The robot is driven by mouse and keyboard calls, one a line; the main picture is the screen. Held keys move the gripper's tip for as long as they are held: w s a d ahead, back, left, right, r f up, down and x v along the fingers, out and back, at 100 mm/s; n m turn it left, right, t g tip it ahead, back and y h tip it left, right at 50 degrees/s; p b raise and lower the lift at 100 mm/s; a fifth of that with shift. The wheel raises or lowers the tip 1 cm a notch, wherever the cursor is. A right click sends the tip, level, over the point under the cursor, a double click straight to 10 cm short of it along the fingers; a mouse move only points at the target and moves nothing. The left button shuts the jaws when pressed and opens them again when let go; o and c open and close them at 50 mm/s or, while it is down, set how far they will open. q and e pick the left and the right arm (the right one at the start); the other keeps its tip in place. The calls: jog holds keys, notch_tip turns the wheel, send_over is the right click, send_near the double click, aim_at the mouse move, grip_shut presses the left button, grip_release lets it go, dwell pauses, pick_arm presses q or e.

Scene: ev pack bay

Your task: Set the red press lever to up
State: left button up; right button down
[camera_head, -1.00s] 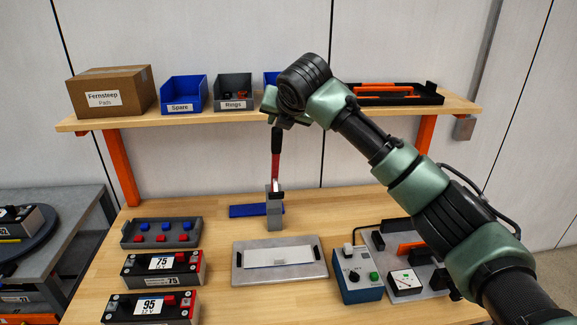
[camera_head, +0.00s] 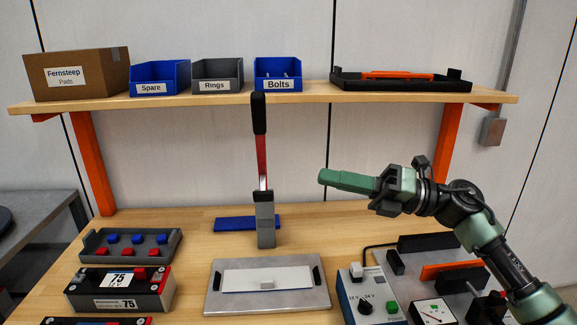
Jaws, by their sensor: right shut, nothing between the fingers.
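The red press lever (camera_head: 262,160) stands upright, with a black grip (camera_head: 259,113) at its top. It rises from the grey press post (camera_head: 265,220) at the back of the workbench. The grip's top overlaps the front edge of the shelf in the picture. My right gripper (camera_head: 324,177) is shut and empty, its green fingers pointing left. It is to the right of the lever, with a clear gap between them in the picture. My left gripper is not in view.
A grey plate (camera_head: 215,291) with a white panel lies in front of the press. A shelf (camera_head: 210,101) with bins spans the back. A blue power box (camera_head: 372,314) and a fixture (camera_head: 428,246) stand right; batteries (camera_head: 120,288) stand left.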

jog(key=w+a+r+p, duration=0.2)
jog(key=a, duration=0.3)
jog(key=w+a+r+p, duration=0.2)
jog(key=a+p, duration=0.1)
jog(key=a, duration=0.2)
jog(key=shift+w, duration=0.25)
jog(key=shift+p, duration=0.3)
